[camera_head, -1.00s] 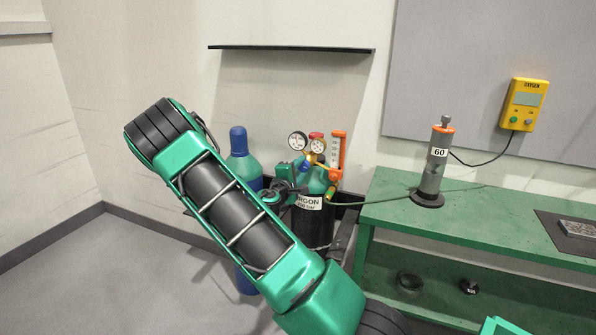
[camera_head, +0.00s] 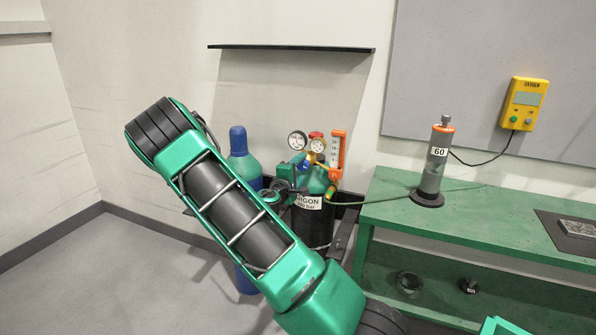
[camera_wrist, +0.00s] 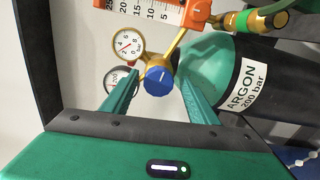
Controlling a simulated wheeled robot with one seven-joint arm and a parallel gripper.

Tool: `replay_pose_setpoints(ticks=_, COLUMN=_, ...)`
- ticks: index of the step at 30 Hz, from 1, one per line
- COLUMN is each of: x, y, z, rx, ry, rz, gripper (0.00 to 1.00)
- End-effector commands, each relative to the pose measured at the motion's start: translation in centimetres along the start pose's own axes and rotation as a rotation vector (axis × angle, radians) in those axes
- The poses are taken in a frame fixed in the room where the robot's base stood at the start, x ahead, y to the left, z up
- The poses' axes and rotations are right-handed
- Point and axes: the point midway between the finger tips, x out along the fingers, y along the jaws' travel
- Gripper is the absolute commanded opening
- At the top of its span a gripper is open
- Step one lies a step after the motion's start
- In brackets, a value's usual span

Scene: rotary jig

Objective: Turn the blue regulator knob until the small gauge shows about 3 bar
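The blue regulator knob (camera_wrist: 159,80) sits on the brass regulator in the wrist view, with a pale mark on its face. My gripper (camera_wrist: 160,77) is open, with one green finger on each side of the knob. A narrow gap seems to show on both sides; I cannot tell whether the tips are level with it. The small gauge (camera_wrist: 129,45) is just above left of the knob; its red needle is too small to read surely.
A second gauge (camera_wrist: 121,79) is partly hidden behind the left finger. The orange flowmeter (camera_head: 337,152) stands right of the regulator. The black argon cylinder (camera_head: 312,222) is below, with a blue cylinder (camera_head: 240,142) beside it. A green bench (camera_head: 390,214) is at right.

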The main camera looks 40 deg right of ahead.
Motion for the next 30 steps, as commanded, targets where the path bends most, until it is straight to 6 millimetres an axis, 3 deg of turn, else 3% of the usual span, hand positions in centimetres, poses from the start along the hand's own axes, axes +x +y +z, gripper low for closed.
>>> replay_pose_setpoints(ticks=8, x=-1.5, y=0.0, z=-0.1, rx=-0.002, ry=0.003, rz=-0.001, gripper=0.54)
replay_pose_setpoints(ticks=21, x=-9.1, y=-0.1, z=-0.1, rx=-0.003, ry=0.002, rz=-0.001, gripper=0.54)
replay_pose_setpoints(ticks=30, x=-10.8, y=-0.1, z=-0.1, rx=-0.001, ry=0.000, rz=-0.001, gripper=0.54)
